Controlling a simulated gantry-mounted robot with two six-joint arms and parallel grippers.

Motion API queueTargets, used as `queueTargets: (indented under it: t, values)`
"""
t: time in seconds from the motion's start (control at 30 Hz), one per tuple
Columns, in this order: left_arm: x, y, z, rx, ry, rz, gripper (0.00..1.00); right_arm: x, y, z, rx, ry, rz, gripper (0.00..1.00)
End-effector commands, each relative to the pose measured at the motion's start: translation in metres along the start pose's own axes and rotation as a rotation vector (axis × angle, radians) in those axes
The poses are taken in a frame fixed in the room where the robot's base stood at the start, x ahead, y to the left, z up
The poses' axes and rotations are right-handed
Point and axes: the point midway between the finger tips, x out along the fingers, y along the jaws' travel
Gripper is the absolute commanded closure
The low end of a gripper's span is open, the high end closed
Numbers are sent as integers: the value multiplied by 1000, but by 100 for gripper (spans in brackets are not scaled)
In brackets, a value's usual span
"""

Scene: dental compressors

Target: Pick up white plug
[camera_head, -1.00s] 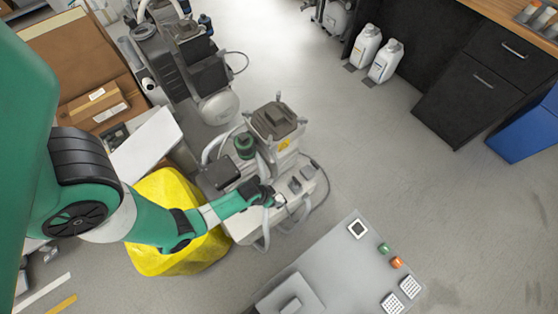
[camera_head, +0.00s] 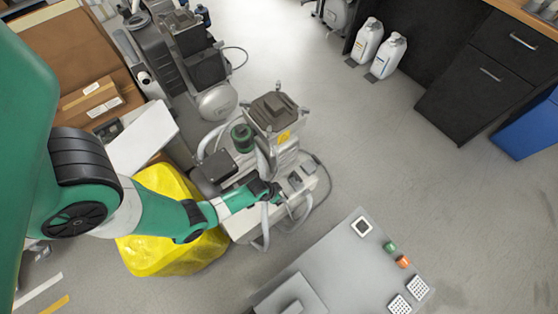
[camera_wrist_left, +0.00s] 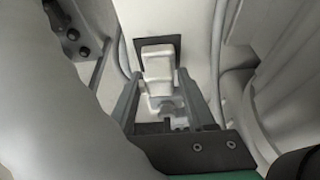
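The white plug (camera_wrist_left: 158,62) shows in the left wrist view, seated against a dark square socket (camera_wrist_left: 172,44) on a pale housing. My left gripper (camera_wrist_left: 158,80) is open, with one finger on each side of the plug and small gaps between. In the head view my left gripper (camera_head: 284,199) is at the front of the compressor unit (camera_head: 250,222), near its small grey boxes. I cannot make out the plug in the head view. My right gripper is in neither view.
Looping grey hoses (camera_head: 266,226) hang close to the gripper. A yellow bag (camera_head: 165,255) lies under my left arm. A grey panel (camera_head: 335,265) with green and orange buttons stands at lower right.

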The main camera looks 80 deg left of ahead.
Motion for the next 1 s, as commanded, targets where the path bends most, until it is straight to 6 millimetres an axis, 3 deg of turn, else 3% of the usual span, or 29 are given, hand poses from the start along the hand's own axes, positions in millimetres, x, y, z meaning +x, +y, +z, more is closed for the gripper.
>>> queueTargets:
  t: [0.03,0.2,0.3,0.67,0.87,1.0]
  values:
    - [0,0,0,0,0,0,56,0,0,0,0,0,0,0]
    - [0,0,0,0,0,0,87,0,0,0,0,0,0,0]
    - [0,0,0,0,0,0,100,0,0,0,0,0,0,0]
    - [-6,0,-3,0,2,0,100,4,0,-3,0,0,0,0]
    - [-34,0,-15,0,3,0,100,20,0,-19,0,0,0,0]
    - [-62,24,-29,11,3,3,100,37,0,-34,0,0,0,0]
